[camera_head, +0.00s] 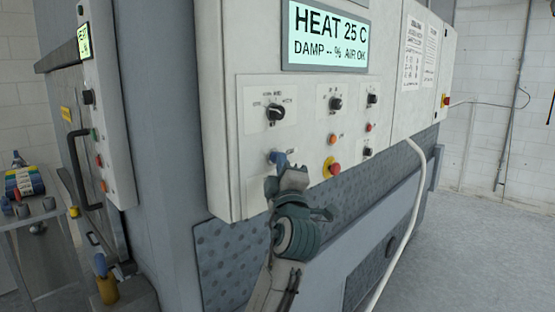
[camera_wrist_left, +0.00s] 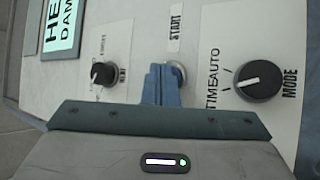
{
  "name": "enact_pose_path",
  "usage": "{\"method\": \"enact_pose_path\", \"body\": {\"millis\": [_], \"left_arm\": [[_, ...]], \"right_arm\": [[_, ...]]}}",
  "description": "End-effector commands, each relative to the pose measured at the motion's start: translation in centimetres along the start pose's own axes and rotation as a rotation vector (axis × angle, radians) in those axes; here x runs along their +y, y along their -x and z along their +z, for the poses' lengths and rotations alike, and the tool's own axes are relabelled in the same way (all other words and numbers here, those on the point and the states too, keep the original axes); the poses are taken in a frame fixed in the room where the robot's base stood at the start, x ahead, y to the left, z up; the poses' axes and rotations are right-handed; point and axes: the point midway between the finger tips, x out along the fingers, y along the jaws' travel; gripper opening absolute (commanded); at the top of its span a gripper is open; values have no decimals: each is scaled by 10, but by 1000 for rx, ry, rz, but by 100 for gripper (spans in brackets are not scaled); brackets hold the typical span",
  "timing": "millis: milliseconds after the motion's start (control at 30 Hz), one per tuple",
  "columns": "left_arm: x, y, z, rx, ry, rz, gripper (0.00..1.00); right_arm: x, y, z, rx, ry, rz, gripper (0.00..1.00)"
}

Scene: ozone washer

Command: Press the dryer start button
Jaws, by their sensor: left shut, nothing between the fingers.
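My left gripper (camera_head: 279,158) is at the panel face in the head view, below a black selector knob (camera_head: 275,112). Its blue fingers (camera_wrist_left: 163,82) are shut and empty. In the left wrist view they overlap the edge of the button; I cannot tell whether they touch it. In the head view the gripper and forearm hide most of that spot. My right gripper is not in view.
A black MODE knob (camera_wrist_left: 258,81) lies close to the fingers on one side. A red emergency button (camera_head: 333,168) and small knobs are to the right. A lit display (camera_head: 327,35) reads HEAT 25 C. A white hose (camera_head: 413,210) hangs at right; a side table stands at left.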

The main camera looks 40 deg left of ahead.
Motion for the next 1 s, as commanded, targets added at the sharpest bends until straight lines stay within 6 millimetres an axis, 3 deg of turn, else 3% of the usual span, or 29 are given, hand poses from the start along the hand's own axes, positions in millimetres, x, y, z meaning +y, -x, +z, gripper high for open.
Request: {"method": "enact_pose_path", "body": {"millis": [833,1000], "left_arm": [[9,14,10,0,1,0,0],[15,25,19,-2,6,-1,0]], "right_arm": [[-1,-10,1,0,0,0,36],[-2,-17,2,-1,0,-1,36]]}}
